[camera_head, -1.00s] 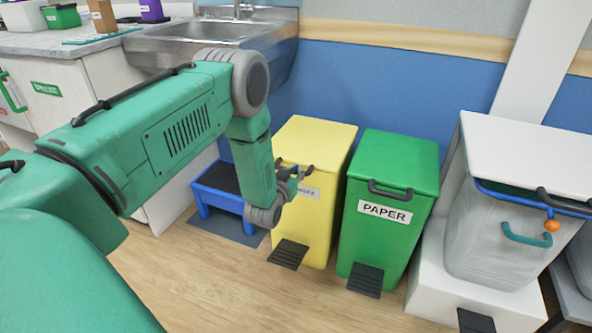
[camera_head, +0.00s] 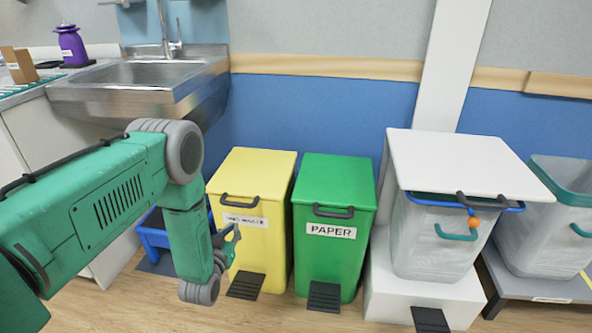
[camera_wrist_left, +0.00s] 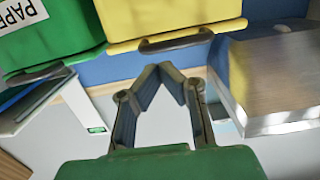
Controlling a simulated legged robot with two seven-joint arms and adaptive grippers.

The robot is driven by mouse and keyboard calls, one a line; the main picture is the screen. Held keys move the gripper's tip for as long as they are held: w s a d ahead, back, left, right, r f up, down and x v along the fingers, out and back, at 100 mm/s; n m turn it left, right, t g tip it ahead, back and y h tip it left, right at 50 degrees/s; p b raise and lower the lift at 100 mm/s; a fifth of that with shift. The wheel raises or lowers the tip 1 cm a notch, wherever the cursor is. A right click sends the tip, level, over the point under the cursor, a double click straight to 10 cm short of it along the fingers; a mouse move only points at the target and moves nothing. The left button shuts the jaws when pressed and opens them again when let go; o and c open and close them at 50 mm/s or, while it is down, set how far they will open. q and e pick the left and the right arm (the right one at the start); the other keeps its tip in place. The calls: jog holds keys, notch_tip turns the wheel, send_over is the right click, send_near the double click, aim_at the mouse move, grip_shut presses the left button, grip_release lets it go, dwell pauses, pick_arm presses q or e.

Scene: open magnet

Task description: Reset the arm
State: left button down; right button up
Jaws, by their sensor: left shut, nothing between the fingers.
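My left arm (camera_head: 110,195) comes in from the left in the head view, bent down at the elbow. My left gripper (camera_head: 232,232) is in front of the yellow bin, small in this view. In the left wrist view the two fingers (camera_wrist_left: 160,68) meet at their tips with nothing between them. The right gripper is not in view.
A yellow bin (camera_head: 262,205), a green PAPER bin (camera_head: 333,260) and a grey bin with a white lid (camera_head: 425,240) stand along the blue wall. A blue step stool (camera_head: 150,240) is behind my arm. A metal sink (camera_head: 140,85) is at upper left. Wood floor shows in front.

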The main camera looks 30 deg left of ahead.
pick_arm(q)
jog(key=s+d+f+m+g+h+p, duration=0.2)
jog(key=s+d+g+h+p, duration=0.4)
jog(key=s+d, duration=0.65)
jog(key=s+d+r+g, duration=0.1)
jog(key=s+r+g, duration=0.1)
jog(key=s, duration=0.5)
jog(key=s+d+r+m+g+p, duration=0.1)
jog(key=s+d+g, duration=0.1)
jog(key=s+g, duration=0.2)
jog(key=s+d+r+m+g+y+p, duration=0.1)
jog(key=s+d+r+g, duration=0.1)
jog(key=s, duration=0.8)
jog(key=shift+d+r+g, duration=0.2)
jog(key=shift+r+g, duration=0.1)
jog(key=shift+g, duration=0.4)
